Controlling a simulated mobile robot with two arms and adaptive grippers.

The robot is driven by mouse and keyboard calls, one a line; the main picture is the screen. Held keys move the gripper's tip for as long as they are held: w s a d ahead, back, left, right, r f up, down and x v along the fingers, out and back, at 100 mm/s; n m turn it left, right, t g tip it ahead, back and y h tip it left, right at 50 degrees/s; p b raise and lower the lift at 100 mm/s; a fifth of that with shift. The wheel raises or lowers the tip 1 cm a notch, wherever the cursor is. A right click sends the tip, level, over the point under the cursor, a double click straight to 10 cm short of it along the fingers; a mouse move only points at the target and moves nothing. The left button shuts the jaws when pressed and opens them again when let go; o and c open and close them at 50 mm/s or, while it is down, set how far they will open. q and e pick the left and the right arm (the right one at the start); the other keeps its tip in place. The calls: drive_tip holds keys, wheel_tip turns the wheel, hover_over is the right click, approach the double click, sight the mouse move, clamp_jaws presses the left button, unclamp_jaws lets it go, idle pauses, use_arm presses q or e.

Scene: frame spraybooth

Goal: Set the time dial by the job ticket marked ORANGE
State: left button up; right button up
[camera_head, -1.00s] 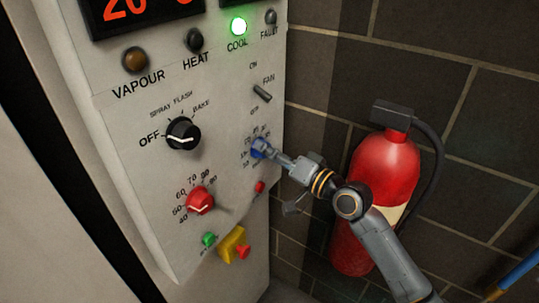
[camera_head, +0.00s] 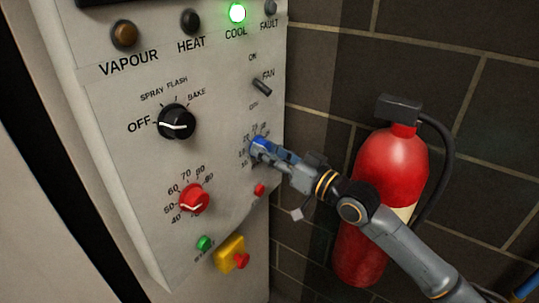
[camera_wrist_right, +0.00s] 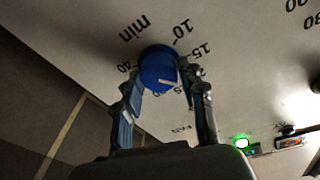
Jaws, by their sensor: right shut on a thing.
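The time dial (camera_head: 257,147) is a blue knob at the right edge of the grey control panel (camera_head: 225,190), ringed by small numbers. In the right wrist view the blue dial (camera_wrist_right: 156,68) has a white pointer line slanting to the lower right, and "min", "10" and "15" show around it. I cannot tell which number the pointer meets. My right gripper (camera_head: 262,150) is shut on the dial; its two fingers (camera_wrist_right: 163,88) stand on either side of the knob. The job ticket marked ORANGE is not in view. My left gripper is not in view.
The panel also bears a black mode knob (camera_head: 177,121), a red dial (camera_head: 194,198), a fan switch (camera_head: 262,87), a green button (camera_head: 204,243) and a yellow-and-red stop (camera_head: 231,252). The COOL lamp (camera_head: 237,13) glows green. A fire extinguisher (camera_head: 385,180) hangs behind my right arm.

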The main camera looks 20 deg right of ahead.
idle(0.4)
drive_tip(key=o, duration=1.1)
drive_tip(key=shift+o, duration=0.2)
drive_tip(key=v, duration=0.7)
drive_tip(key=shift+s+d, duration=0.15)
drive_tip(key=shift+s, duration=0.05)
